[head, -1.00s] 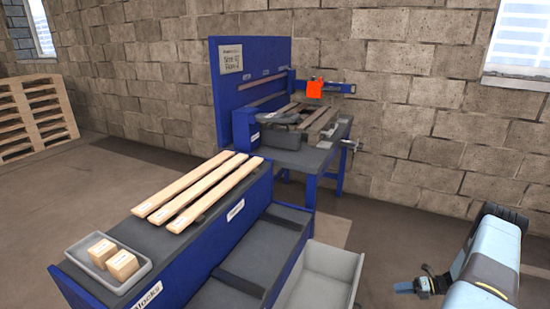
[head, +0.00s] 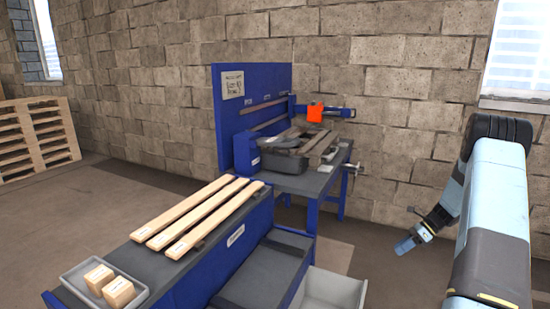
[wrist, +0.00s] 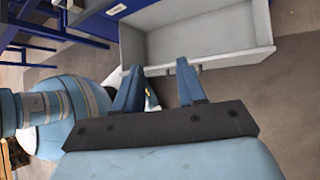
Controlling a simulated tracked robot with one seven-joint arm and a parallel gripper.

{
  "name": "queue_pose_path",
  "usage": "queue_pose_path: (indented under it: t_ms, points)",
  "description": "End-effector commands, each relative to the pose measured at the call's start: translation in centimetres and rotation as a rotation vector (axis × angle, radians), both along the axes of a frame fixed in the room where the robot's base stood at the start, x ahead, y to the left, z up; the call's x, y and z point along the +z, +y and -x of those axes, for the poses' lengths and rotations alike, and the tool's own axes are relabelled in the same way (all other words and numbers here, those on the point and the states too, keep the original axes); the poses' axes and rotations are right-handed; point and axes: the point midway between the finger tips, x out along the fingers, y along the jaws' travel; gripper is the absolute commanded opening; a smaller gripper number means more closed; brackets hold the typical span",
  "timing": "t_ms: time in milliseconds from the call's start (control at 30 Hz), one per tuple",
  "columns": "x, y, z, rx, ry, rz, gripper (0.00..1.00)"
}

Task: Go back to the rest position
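My gripper (head: 406,245) hangs at the right side of the head view, above the floor and to the right of the workbench. In the wrist view my gripper (wrist: 160,88) shows its two blue fingers apart, with nothing held between them. The floor and the front of a grey open drawer lie beyond the fingers; the gripper looks apart from the drawer.
A blue bench (head: 226,250) bears three wooden slats (head: 198,215) and a grey tray (head: 72,285) with two wooden blocks. The grey drawer (head: 335,290) stands open and empty. A gantry table (head: 300,182) is by the wall. Floor around my gripper is clear.

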Motion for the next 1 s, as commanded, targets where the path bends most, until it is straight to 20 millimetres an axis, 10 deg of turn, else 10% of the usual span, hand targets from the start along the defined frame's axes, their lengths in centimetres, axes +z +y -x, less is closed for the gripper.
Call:
queue_pose_path:
  t_ms: [1000]
  points:
    - [25.7, 12.7, 7.7, 0.717, -0.505, 0.374, 0.40]
